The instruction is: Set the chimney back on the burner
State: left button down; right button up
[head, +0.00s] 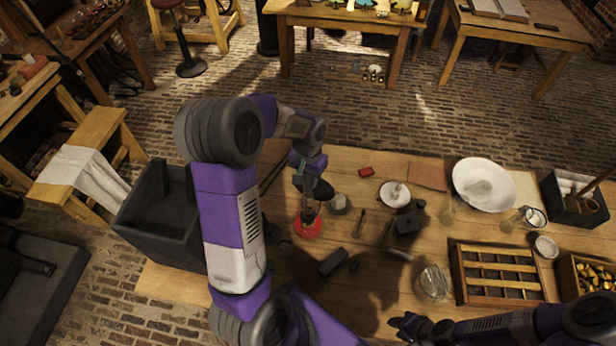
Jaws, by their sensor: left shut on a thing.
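The burner (308,228) has a red base and stands upright on the wooden table, left of the middle. My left gripper (311,185) is just above it, pointing down and shut on the chimney (306,199). The chimney is small and see-through, and largely hidden by the gripper. It is over the top of the burner; I cannot tell whether they touch. My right gripper (407,326) is low over the table's front edge, dark and away from the burner, and its fingers are too unclear to read.
A small glass jar (339,204) stands close to the burner's right. A dark block (332,262) lies in front. A dark bin (158,222) is at the left. A white bowl (483,184), a slotted wooden tray (499,274) and a glass jar (432,284) are to the right.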

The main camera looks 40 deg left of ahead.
pick_arm(q)
jog(key=shift+f+b, duration=1.55)
jog(key=shift+f, duration=0.25)
dwell(1.3)
jog(key=c, duration=0.8)
grip_release()
notch_tip(320, 180, up, 8)
jog(key=shift+f, duration=0.2)
